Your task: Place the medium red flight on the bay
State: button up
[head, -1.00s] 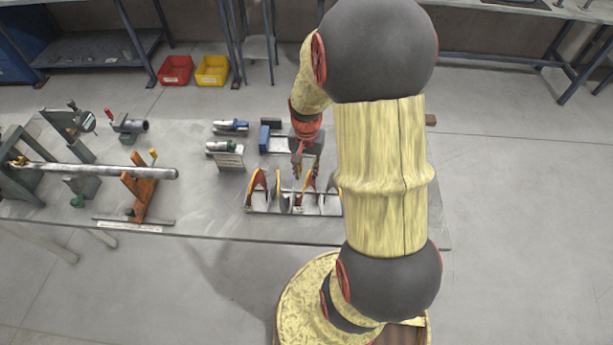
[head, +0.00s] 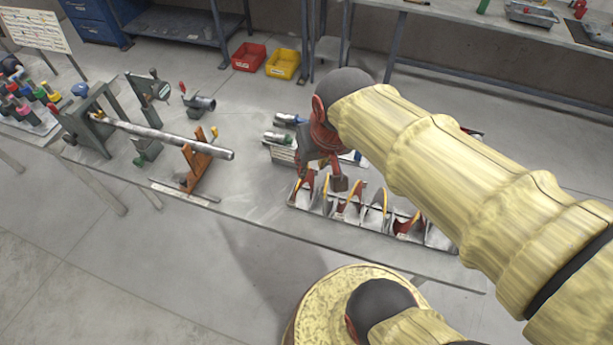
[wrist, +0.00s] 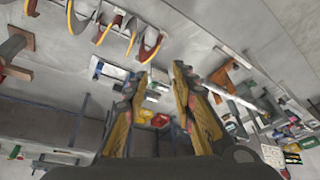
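A rack (head: 320,210) near the table's front edge holds several curved flights with red or yellow edges, one of them a red-edged flight (head: 305,187) at the left end. I cannot tell which is the medium red one. Flights also show at the top of the wrist view (wrist: 76,16). My gripper (head: 324,180) is above the left part of the rack, partly overlapping it in the head view. In the wrist view its two fingers (wrist: 155,70) stand apart with nothing between them. I cannot identify the bay for certain.
A metal shaft (head: 170,137) lies across green stands and an orange support (head: 197,162) to the left. Bare tabletop (head: 250,180) lies between the orange support and the rack.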

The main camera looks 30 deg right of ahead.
jog(key=s+a+r+n+t, duration=0.1)
jog(key=s+a+r+n, duration=0.2)
jog(key=s+a, duration=0.1)
jog(key=shift+s+a+y, duration=0.2)
jog(key=shift+a+y, duration=0.1)
